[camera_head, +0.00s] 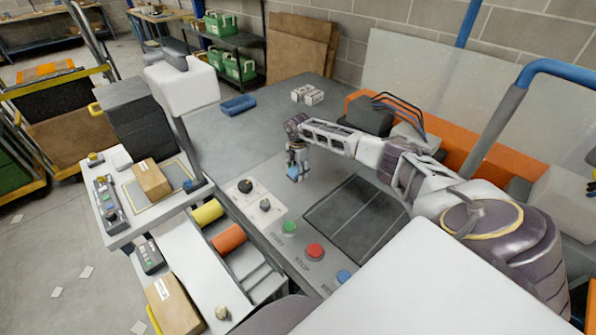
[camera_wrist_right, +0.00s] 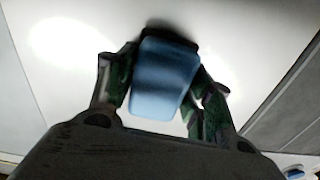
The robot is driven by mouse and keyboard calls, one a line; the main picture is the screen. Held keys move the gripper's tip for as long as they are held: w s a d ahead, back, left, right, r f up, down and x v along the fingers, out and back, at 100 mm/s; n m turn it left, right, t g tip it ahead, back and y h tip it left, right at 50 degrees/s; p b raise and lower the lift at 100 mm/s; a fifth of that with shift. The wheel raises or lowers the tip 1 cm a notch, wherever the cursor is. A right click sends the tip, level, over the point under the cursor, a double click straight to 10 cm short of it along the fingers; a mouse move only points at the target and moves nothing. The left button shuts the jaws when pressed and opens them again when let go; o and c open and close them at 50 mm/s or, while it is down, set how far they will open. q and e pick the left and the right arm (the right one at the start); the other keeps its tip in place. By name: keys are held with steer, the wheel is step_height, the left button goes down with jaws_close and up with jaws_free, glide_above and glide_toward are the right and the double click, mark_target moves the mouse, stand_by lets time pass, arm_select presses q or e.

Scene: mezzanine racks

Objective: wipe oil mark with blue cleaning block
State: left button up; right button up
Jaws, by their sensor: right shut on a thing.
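The blue cleaning block (camera_wrist_right: 165,75) is between the two fingers of my right gripper (camera_wrist_right: 163,90) in the right wrist view. The gripper is shut on it, and a dark strip shows along the block's far edge. In the head view my right gripper (camera_head: 297,165) points down over the grey worktop (camera_head: 220,140), with the blue block (camera_head: 293,173) at its tip. The block is at or close above the surface; I cannot tell whether it touches. I cannot make out an oil mark in either view. My left gripper is not in view.
A panel with green (camera_head: 289,227), red (camera_head: 315,250) and blue (camera_head: 343,276) buttons and a dark recessed plate (camera_head: 355,220) lie near the gripper. A blue tray (camera_head: 238,104) and small white boxes (camera_head: 307,95) stand farther back. An orange barrier (camera_head: 460,140) runs behind the arm.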

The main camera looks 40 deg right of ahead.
mark_target(290, 173)
steer(key=shift+a, duration=0.2)
steer(key=shift+s+a+r+p, duration=0.15)
steer(key=shift+a+p, duration=1.1)
steer(key=shift+a, duration=0.5)
steer(key=shift+d+f, duration=0.1)
steer(key=shift+f, duration=0.1)
steer(key=shift+w+d+r+b, duration=0.15)
steer(key=shift+d+b, duration=0.65)
steer(key=shift+d, duration=1.15)
steer(key=shift+d, duration=0.1)
steer(key=shift+w+d+f+b, duration=0.1)
steer(key=shift+d+b, duration=0.5)
steer(key=shift+d, duration=0.35)
steer(key=shift+w+d+f+b, duration=0.1)
steer(key=shift+d+b, duration=0.45)
steer(key=shift+d, duration=0.35)
steer(key=shift+d+f+b, duration=0.1)
steer(key=shift+d+b, duration=0.3)
steer(key=shift+d, duration=0.2)
steer(key=shift+w+d+b, duration=0.1)
steer(key=shift+d+b, duration=0.75)
steer(key=shift+d, duration=0.6)
